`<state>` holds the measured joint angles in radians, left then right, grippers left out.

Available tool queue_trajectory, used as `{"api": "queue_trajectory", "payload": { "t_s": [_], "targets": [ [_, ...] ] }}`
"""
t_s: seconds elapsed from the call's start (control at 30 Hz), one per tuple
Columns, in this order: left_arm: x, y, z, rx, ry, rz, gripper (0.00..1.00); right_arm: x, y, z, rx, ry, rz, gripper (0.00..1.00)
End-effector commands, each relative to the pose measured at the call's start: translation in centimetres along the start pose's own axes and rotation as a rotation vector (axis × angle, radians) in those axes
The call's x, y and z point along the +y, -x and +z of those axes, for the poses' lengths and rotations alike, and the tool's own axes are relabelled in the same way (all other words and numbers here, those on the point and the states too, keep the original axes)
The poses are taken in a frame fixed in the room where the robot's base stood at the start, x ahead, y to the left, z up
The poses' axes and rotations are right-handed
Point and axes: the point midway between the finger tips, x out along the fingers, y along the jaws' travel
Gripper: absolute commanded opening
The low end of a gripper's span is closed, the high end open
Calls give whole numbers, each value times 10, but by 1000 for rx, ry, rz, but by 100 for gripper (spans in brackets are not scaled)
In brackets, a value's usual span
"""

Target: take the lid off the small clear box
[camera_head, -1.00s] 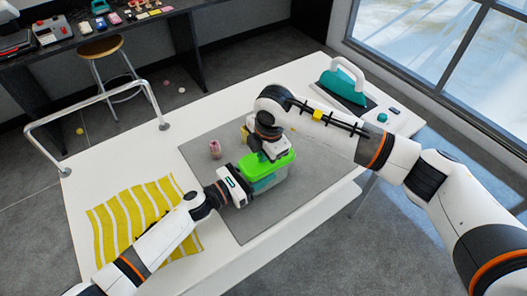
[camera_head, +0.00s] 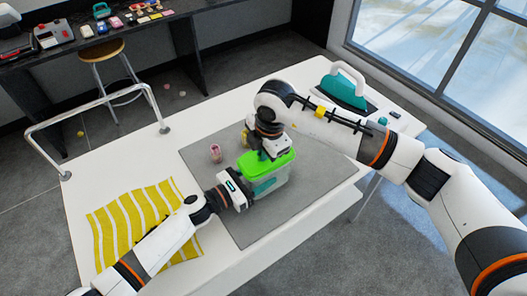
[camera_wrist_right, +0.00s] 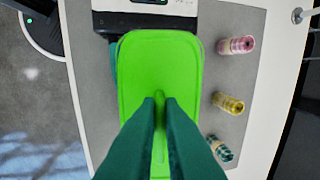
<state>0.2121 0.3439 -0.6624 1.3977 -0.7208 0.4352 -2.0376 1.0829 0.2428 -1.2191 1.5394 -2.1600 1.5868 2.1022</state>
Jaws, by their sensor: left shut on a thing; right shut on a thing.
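The small clear box (camera_head: 272,183) stands on the grey mat in the head view, with its bright green lid (camera_head: 284,162) on top. I cannot tell whether there is a gap under the lid. My right gripper (camera_head: 270,154) comes down from above; in the right wrist view its teal fingers (camera_wrist_right: 159,98) are shut on the raised grip in the middle of the lid (camera_wrist_right: 140,65). My left gripper (camera_head: 246,194) is shut on the box at its near left side; its fingertips are mostly hidden. The left gripper (camera_wrist_right: 145,12) also shows at the top of the wrist view.
A yellow striped cloth (camera_head: 130,222) lies at left on the white table. A teal iron (camera_head: 344,90) stands at the far right. The mat's front is clear.

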Motion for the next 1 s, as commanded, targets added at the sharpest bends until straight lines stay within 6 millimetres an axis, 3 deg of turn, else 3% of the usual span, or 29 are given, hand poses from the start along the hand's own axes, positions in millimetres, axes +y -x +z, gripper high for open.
{"api": "queue_trajectory", "payload": {
  "t_s": [0.27,0.57,0.8,0.83,0.97,1.0],
  "targets": [
    [0,0,0,0,1,-1,17,-1,3,0,0,0,-1,0],
    [0,0,0,-1,0,-1,17,-8,37,0,1,1,-2,0],
    [0,0,0,-1,0,-1,17,-8,40,0,0,1,-1,0],
    [0,0,0,-1,0,-1,62,-8,40,0,0,1,-1,0],
    [0,0,0,-1,0,-1,83,-8,39,0,0,0,0,0],
    [0,0,0,-1,0,-1,84,-8,39,0,0,0,0,0]
  ]
}}
